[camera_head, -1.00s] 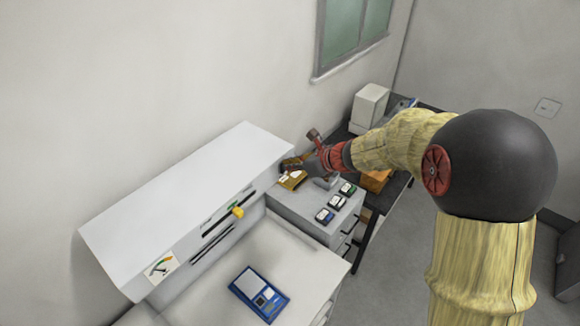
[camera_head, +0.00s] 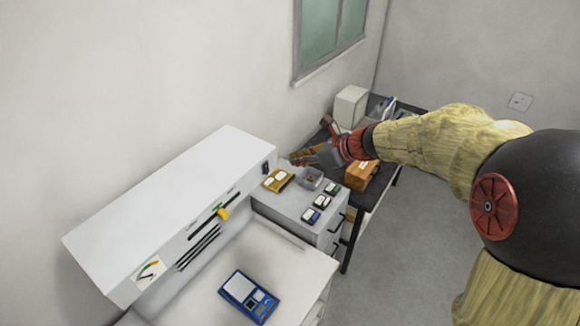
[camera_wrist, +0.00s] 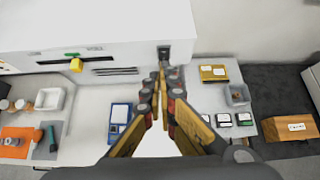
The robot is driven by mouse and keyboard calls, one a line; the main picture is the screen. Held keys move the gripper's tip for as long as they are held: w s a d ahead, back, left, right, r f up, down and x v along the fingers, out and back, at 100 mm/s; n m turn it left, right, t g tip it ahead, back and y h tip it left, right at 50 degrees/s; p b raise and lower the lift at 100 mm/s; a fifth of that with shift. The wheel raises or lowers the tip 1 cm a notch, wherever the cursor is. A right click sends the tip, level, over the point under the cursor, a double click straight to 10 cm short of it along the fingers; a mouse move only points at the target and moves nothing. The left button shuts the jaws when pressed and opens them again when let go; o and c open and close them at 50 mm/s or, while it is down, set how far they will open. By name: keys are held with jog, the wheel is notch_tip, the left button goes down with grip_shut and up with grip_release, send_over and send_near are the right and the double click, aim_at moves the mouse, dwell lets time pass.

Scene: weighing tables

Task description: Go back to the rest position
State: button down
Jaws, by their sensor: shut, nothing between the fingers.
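My gripper (camera_head: 297,158) is at the end of my outstretched arm, above the far end of the grey drawer cabinet (camera_head: 292,205). It holds nothing. In the wrist view its fingers (camera_wrist: 162,72) come together at the tips, shut. Below it on the cabinet top lie a gold box (camera_head: 278,180) with white labels and a small grey bin (camera_head: 311,179). The gripper is apart from both.
Three small labelled cases (camera_head: 321,201) sit on the cabinet. A white slotted housing (camera_head: 170,215) rises at left, and a blue scale (camera_head: 248,298) lies on the white table. A brown box (camera_head: 360,175) is on the dark table behind. Grey floor at right is open.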

jog(key=shift+d+r, duration=0.2)
jog(key=shift+r, duration=0.05)
jog(key=shift+s+r, duration=0.1)
dwell(0.3)
